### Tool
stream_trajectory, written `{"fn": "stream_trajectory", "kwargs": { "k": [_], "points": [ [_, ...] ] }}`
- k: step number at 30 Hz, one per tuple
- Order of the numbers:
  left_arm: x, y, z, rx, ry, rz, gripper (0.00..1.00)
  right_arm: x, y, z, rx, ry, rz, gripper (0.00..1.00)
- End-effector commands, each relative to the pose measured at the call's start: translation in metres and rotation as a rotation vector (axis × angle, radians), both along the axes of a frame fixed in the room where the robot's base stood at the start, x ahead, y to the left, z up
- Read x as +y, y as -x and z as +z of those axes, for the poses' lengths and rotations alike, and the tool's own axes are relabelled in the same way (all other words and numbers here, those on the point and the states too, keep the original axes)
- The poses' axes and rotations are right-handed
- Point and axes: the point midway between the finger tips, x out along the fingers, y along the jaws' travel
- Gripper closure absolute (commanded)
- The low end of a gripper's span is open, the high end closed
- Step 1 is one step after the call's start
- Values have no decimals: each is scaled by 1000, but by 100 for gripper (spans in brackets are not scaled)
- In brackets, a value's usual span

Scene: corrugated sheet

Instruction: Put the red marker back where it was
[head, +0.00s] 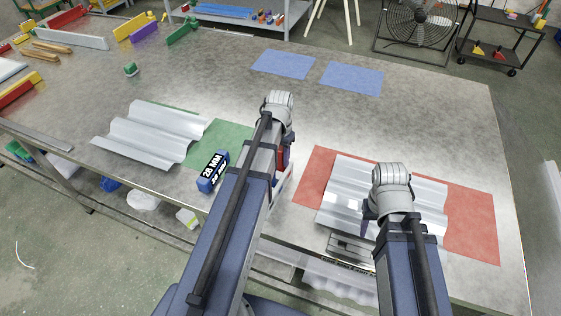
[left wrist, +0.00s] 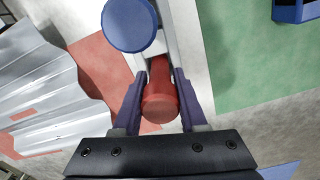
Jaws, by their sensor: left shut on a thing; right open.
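My left gripper (left wrist: 160,95) is shut on the red marker (left wrist: 160,107), whose round end faces the camera in the left wrist view. The marker is over or in a narrow pale holder (left wrist: 183,38); I cannot tell whether it rests in it. A blue round-ended thing (left wrist: 129,24), perhaps another marker, stands beside it at the holder. In the head view a bit of the red marker (head: 282,157) shows beside my left arm, which hides most of the holder. My right gripper (head: 370,218) is open over the corrugated sheet on the red mat.
A corrugated sheet (head: 345,185) lies on the red mat (head: 470,222). Another sheet (head: 150,135) lies partly on the green mat (head: 228,140). A blue block marked 28 MM (head: 212,172) is left of my left arm. Two blue mats (head: 284,65) lie behind; bare table separates them.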

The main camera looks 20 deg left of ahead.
Motion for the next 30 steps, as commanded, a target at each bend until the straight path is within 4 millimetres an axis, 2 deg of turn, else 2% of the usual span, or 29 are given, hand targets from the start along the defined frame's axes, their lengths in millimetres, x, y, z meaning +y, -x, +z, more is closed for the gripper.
{"fn": "stream_trajectory", "kwargs": {
  "k": [11,12,19,30],
  "points": [
    [0,0,-4,0,0,0,100,0,0,-4,0,0,0,50],
    [0,0,-2,0,0,0,54,0,0,-2,0,0,0,50],
    [0,0,-2,0,0,0,29,0,0,-2,0,0,0,50],
    [0,0,1,0,0,0,29,0,0,1,0,0,0,50]
  ]
}}
